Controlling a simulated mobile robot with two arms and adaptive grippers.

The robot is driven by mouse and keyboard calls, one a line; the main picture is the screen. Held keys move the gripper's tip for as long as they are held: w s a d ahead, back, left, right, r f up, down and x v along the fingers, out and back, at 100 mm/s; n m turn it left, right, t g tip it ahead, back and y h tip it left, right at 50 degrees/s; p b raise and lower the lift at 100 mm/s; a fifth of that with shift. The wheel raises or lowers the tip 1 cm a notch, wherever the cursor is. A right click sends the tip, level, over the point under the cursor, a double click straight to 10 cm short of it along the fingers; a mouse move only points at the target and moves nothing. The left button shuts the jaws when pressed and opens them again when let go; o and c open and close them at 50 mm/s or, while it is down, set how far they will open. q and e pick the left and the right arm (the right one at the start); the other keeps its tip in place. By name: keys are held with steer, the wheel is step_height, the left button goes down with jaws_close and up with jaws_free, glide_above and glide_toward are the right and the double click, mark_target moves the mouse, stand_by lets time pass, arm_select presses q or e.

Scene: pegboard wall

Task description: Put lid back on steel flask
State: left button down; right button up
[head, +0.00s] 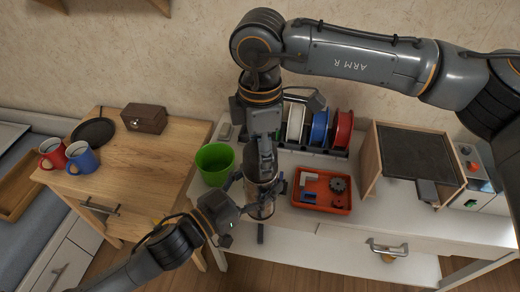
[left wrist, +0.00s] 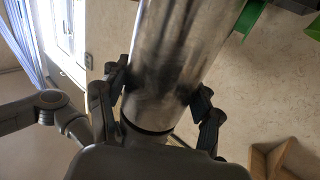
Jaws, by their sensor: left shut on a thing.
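The steel flask (head: 261,203) is a shiny metal cylinder at the front edge of the white table, beside the green bin. It fills the middle of the left wrist view (left wrist: 178,55), with a dark band at one end. My left gripper (head: 250,190) is shut on the flask, with a finger on each side of it in the left wrist view (left wrist: 160,97). My right gripper (head: 264,158) points down directly over the flask's upper end. Its own body hides its fingertips and the flask top. I cannot make out the lid.
The green bin (head: 214,163) stands just left of the flask. A red tray (head: 321,204) with small parts lies to the right. Spools (head: 319,128) stand behind. A wooden box with a dark panel (head: 408,152) is further right. The wooden table's (head: 140,170) front is bare.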

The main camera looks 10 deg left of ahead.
steer(key=m, duration=0.3)
steer(key=shift+w, duration=0.2)
steer(key=o, duration=1.1)
steer(key=shift+s, duration=0.1)
steer(key=shift+s+r, duration=0.1)
steer(key=shift+r, duration=2.2)
steer(key=shift+c, duration=0.2)
